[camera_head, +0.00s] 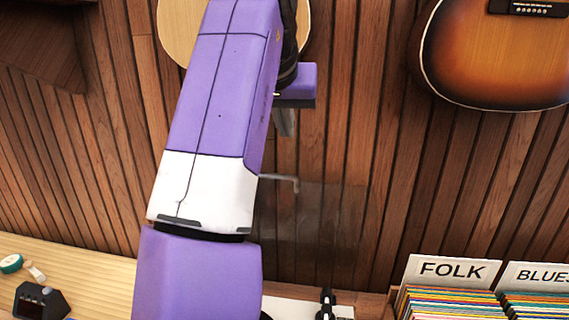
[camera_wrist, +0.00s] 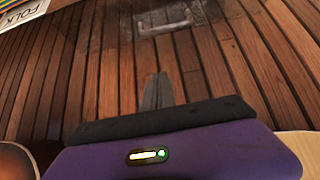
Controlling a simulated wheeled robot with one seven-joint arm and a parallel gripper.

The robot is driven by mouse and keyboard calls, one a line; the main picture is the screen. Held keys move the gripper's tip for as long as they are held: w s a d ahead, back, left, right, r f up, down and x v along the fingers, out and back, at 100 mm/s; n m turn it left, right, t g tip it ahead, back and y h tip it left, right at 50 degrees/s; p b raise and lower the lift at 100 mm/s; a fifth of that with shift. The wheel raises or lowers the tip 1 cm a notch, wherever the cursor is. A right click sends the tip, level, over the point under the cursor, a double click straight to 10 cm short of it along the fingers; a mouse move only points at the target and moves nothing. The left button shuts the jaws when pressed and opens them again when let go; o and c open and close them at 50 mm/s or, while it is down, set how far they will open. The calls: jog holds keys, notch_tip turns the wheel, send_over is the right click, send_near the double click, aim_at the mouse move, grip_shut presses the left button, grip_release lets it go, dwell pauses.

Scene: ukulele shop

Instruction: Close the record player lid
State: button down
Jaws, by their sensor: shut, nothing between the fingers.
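The record player's lid (camera_head: 325,225) is a smoky, see-through panel standing raised against the wood-slat wall in the head view. Its pale handle (camera_head: 290,180) is at the upper left edge, partly hidden by my arm. The record player (camera_head: 345,311) shows only as a strip at the bottom edge, with a dark tonearm (camera_head: 326,303). My gripper (camera_head: 285,122) is above the handle in the picture, its fingers shut and empty. In the wrist view, my gripper (camera_wrist: 158,92) points toward the wall, and the lid's handle (camera_wrist: 165,27) lies beyond the fingertips, apart from them.
Record bins labelled FOLK (camera_head: 445,270) and BLUES (camera_head: 538,277) stand at the lower right. A sunburst guitar (camera_head: 500,60) hangs at the upper right. A pale round instrument body (camera_head: 178,30) is behind my arm. A small dark device (camera_head: 40,301) sits on the wooden counter (camera_head: 95,275).

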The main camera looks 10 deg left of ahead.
jog(key=shift+g, duration=0.4)
jog(key=x, duration=0.2)
jog(key=p+x, duration=0.1)
jog(key=x, duration=0.5)
jog(key=shift+a+p, duration=0.35)
jog(key=shift+s+a+f, duration=0.1)
jog(key=shift+f, duration=0.25)
jog(key=shift+s+f+p, duration=0.15)
jog(key=shift+s+f, duration=0.1)
jog(key=shift+s, duration=0.6)
jog(key=shift+s+f+p, duration=0.15)
jog(key=shift+s+f, duration=0.1)
jog(key=shift+s, duration=0.6)
